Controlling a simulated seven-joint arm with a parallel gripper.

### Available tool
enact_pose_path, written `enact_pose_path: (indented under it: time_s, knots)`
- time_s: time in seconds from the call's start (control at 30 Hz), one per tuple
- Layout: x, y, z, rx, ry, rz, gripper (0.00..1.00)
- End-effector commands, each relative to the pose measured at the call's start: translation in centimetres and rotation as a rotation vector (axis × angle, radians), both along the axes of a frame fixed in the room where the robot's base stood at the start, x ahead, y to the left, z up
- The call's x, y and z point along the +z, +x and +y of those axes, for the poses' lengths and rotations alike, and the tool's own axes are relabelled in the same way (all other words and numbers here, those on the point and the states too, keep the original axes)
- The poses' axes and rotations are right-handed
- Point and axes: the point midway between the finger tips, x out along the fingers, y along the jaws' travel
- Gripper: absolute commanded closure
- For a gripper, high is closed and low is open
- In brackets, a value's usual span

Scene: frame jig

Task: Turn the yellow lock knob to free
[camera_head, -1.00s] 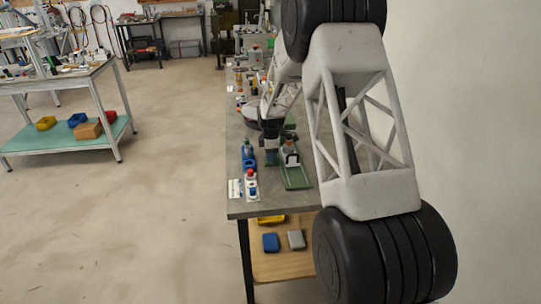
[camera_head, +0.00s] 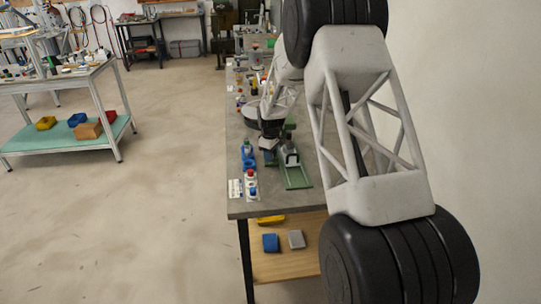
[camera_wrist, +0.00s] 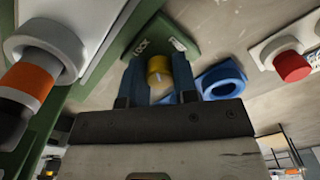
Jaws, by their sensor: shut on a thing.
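The yellow lock knob (camera_wrist: 158,70) sits at the edge of a green plate (camera_wrist: 176,27) in the wrist view, with a pale mark on its face. A label reading LOCK (camera_wrist: 142,47) is on the plate left of the knob; a second label (camera_wrist: 178,44) to the right is too small to read. My gripper (camera_wrist: 159,82) is shut on the knob, one blue finger on each side. In the head view my gripper (camera_head: 269,146) is small, at the left of the green jig (camera_head: 298,177), and the knob cannot be made out there.
A blue ring (camera_wrist: 221,80) lies close to the right finger. A red button (camera_wrist: 292,66) on a white base is further right. An orange and black cylinder (camera_wrist: 30,78) with a grey collar stands at left. The bench's left edge (camera_head: 228,180) is near these parts.

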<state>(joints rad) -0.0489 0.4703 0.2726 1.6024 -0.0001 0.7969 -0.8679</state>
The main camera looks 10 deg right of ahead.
Motion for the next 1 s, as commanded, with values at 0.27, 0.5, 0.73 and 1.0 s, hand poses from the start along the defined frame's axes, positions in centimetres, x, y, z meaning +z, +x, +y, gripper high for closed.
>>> enact_pose_path:
  time_s: [0.27, 0.5, 0.73, 1.0]
  knots:
    - [0.04, 0.02, 0.04, -0.262, 0.000, -0.001, 0.96]
    - [0.05, 0.02, 0.04, -0.489, 0.000, -0.001, 0.96]
    - [0.05, 0.03, 0.04, -0.696, 0.001, -0.002, 0.96]
    - [0.00, 0.02, 0.05, -0.863, 0.000, -0.001, 0.96]
